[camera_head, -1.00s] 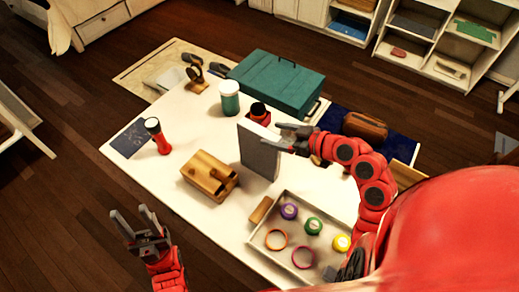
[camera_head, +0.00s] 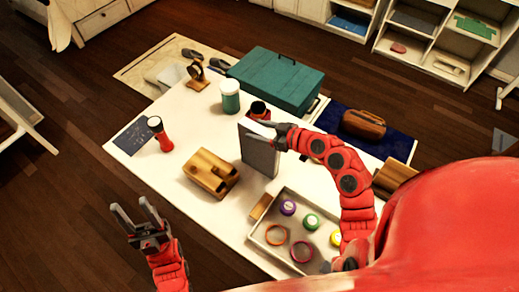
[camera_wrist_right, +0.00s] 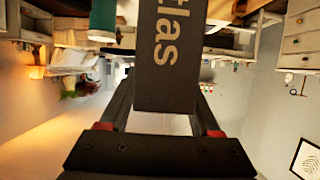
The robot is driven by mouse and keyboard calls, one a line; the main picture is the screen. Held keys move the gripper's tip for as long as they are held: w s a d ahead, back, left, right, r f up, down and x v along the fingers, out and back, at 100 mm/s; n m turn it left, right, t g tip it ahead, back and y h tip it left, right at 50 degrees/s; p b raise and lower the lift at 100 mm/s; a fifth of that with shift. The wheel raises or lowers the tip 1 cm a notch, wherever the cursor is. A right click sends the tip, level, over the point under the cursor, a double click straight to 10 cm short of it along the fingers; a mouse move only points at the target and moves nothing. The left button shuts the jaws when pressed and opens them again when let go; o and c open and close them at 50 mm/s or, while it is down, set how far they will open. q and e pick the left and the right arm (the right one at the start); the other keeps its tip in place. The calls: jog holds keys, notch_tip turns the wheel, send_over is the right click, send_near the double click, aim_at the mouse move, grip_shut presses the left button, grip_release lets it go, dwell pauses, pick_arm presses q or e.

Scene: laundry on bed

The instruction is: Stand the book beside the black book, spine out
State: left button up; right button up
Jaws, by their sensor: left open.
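A grey hardback book (camera_head: 259,150) is upright over the middle of the white table; I cannot tell whether its lower edge touches the top. My right gripper (camera_head: 283,135) is at its upper right edge. In the right wrist view, the dark spine of the book (camera_wrist_right: 166,60), with the letters "tlas", sits between the fingers of my right gripper (camera_wrist_right: 165,110), which are shut on it. My left gripper (camera_head: 140,218) is open and empty, off the table's front left edge. I cannot make out a separate black book.
A wooden block with holes (camera_head: 211,174) stands left of the book. A tray with several coloured rings and lids (camera_head: 258,235) lies in front. A teal case (camera_head: 277,82), green jar (camera_head: 230,97) and red flashlight (camera_head: 159,134) stand around. The table's left front is clear.

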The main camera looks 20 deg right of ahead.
grip_shut()
dwell(1.1)
